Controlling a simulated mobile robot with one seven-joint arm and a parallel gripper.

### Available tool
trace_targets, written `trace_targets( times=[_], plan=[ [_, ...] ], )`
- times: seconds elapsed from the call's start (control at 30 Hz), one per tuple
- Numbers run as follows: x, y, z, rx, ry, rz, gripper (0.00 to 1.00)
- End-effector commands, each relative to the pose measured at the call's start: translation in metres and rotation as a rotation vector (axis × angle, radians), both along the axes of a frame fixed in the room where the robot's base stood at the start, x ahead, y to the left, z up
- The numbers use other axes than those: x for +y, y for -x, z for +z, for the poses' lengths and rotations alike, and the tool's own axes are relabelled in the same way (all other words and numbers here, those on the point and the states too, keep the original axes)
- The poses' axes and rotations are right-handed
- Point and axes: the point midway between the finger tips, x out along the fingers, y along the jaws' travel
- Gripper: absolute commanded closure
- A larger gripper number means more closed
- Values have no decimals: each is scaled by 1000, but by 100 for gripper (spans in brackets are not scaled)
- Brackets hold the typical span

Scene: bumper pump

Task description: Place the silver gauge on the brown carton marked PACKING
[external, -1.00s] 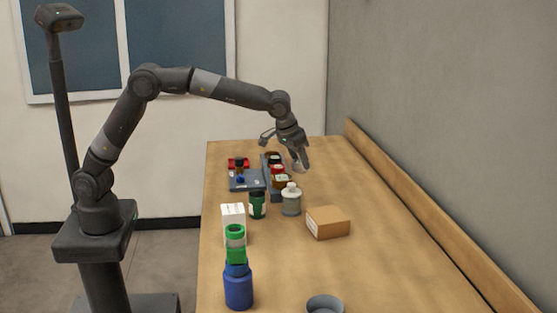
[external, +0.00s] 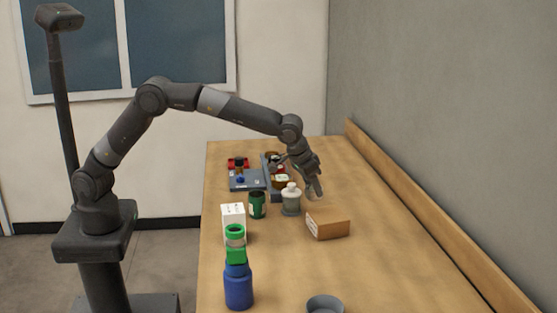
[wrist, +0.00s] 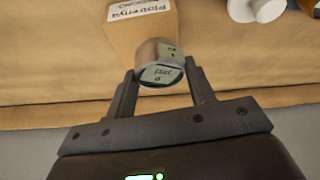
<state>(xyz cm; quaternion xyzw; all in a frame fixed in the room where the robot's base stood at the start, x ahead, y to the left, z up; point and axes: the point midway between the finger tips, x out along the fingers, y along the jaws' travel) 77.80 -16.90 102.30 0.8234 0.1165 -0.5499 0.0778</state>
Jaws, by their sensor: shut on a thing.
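My gripper (external: 315,194) is shut on the silver gauge, a short metal cylinder with a small grey display. In the wrist view the gauge (wrist: 158,52) sits between my two fingertips (wrist: 160,73). In the external view it is hard to make out against my fingers. The brown carton (external: 328,230) lies on the table, just nearer the camera than my gripper. In the wrist view the carton (wrist: 118,32) shows just beyond the gauge, with a white label whose print is unclear. I cannot tell whether gauge and carton touch.
A grey-white bottle (external: 291,201) stands close left of the carton. A green cup (external: 257,205), a white box (external: 233,220) and a blue bottle (external: 238,288) stand further left. A grey bowl (external: 325,305) is at the front. The table right of the carton is clear.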

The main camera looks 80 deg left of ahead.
Motion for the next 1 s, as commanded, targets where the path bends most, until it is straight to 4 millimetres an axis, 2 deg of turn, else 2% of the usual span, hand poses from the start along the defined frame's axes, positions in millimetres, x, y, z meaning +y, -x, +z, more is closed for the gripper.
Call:
trace_targets(
  times=[0.17, 0.33, 0.53, 0.93, 0.97, 1.0],
  plan=[
    [16, -14, -12, 0, 1, 1, 77],
    [17, -16, -22, 1, 1, -1, 77],
    [17, -16, -51, 1, 0, -1, 77],
    [17, -16, -57, 0, 1, -1, 77],
    [17, -16, -57, 0, 1, -1, 48],
    [17, -16, -57, 0, 1, -1, 45]
  ],
)
